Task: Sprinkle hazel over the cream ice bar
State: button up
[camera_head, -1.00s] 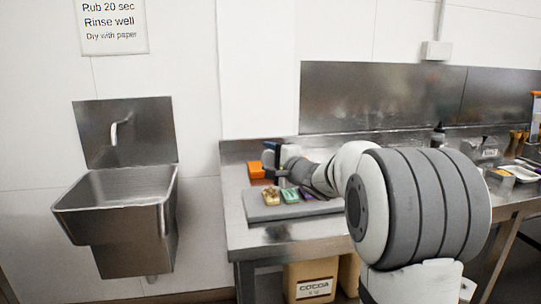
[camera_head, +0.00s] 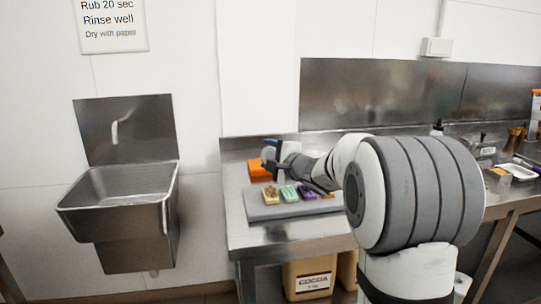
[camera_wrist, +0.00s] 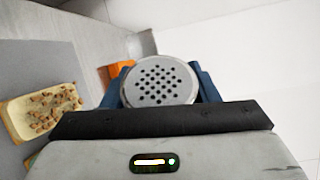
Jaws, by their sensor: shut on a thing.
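My gripper (camera_wrist: 160,90) is shut on a shaker (camera_wrist: 158,82) with a round, grey, perforated lid, seen lid-on in the wrist view. The cream ice bar (camera_wrist: 42,110) lies at the left of that view with brown nut bits scattered on its top. In the head view the cream bar (camera_head: 270,194) is the leftmost of the bars on a grey slab (camera_head: 262,213). My gripper (camera_head: 268,153) is raised above and behind it, near an orange box. The shaker is hard to make out there.
A green bar (camera_head: 289,193) and a purple bar (camera_head: 306,191) lie to the right of the cream bar. The orange box (camera_head: 259,170) stands behind the slab. Bare steel bench (camera_head: 280,236) lies in front. A sink (camera_head: 125,205) hangs on the left wall.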

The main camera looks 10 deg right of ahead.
jog(key=shift+r+m+g+p, duration=0.8)
jog(key=shift+r+m+p, duration=0.85)
jog(key=shift+p, duration=3.15)
jog(key=shift+r+m+g+y+p, duration=0.4)
jog(key=shift+r+m+g+p, duration=0.8)
jog(key=shift+p, duration=3.4)
jog(key=shift+r+m+g+y+p, duration=0.4)
jog(key=shift+m+p, duration=0.8)
jog(key=shift+p, duration=2)
jog(key=shift+r+m+g+y+p, duration=0.4)
jog(key=shift+m+p, duration=0.75)
jog(key=shift+p, duration=2.05)
jog(key=shift+r+m+g, duration=0.1)
jog(key=shift+m+g, duration=0.2)
jog(key=shift+m, duration=0.1)
